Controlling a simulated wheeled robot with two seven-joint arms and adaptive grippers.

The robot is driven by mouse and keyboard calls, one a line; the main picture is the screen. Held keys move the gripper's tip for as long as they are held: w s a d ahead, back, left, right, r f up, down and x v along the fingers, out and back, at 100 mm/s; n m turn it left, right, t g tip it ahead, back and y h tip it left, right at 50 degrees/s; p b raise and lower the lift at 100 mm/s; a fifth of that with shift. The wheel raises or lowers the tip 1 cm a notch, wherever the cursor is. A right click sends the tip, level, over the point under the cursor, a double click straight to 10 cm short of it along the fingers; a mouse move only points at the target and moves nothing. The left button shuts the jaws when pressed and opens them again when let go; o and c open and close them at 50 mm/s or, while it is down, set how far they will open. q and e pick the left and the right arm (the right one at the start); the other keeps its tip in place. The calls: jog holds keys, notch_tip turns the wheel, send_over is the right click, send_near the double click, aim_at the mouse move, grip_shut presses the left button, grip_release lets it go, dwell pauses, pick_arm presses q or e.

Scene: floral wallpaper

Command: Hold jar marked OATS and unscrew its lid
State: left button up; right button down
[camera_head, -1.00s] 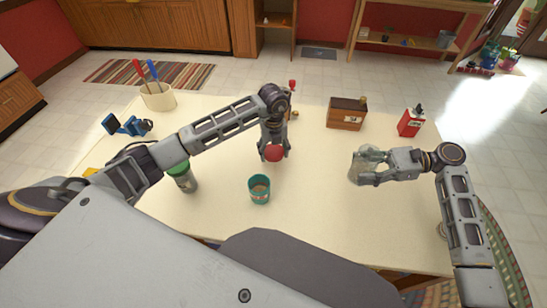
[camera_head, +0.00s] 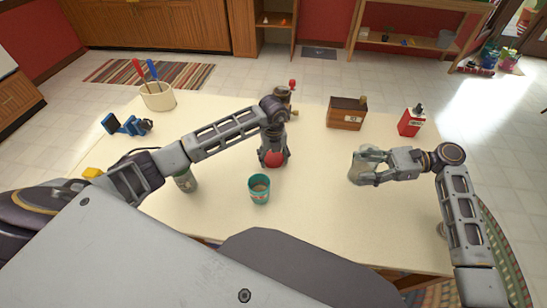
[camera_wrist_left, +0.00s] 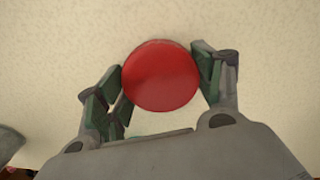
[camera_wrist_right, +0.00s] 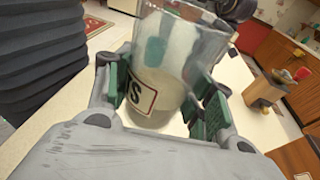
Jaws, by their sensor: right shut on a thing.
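My right gripper (camera_head: 366,168) is shut on a clear glass jar (camera_head: 358,160) with pale contents, held at the right of the table. In the right wrist view the jar (camera_wrist_right: 165,60) is tilted, and only the last letter, S, of its red-framed label shows. No lid is visible on it. My left gripper (camera_head: 273,158) points down near the table's middle, with its fingers on both sides of a round red lid (camera_head: 274,160). The lid also shows in the left wrist view (camera_wrist_left: 160,75). I cannot tell if the fingers still grip it or if it rests on the table.
A teal cup (camera_head: 259,190) stands in front of my left gripper, and a green-lidded jar (camera_head: 186,181) is partly behind my left arm. A wooden box (camera_head: 346,114), red container (camera_head: 411,122) and utensil crock (camera_head: 158,97) stand farther back.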

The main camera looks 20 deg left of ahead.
aim_at(274, 157)
pick_arm(q)
jog(key=o, duration=0.3)
jog(key=shift+r, duration=0.1)
notch_tip(274, 157, up, 12)
dwell(0.9)
dwell(0.5)
jog(key=shift+f, duration=5.4)
jog(key=shift+r, duration=0.1)
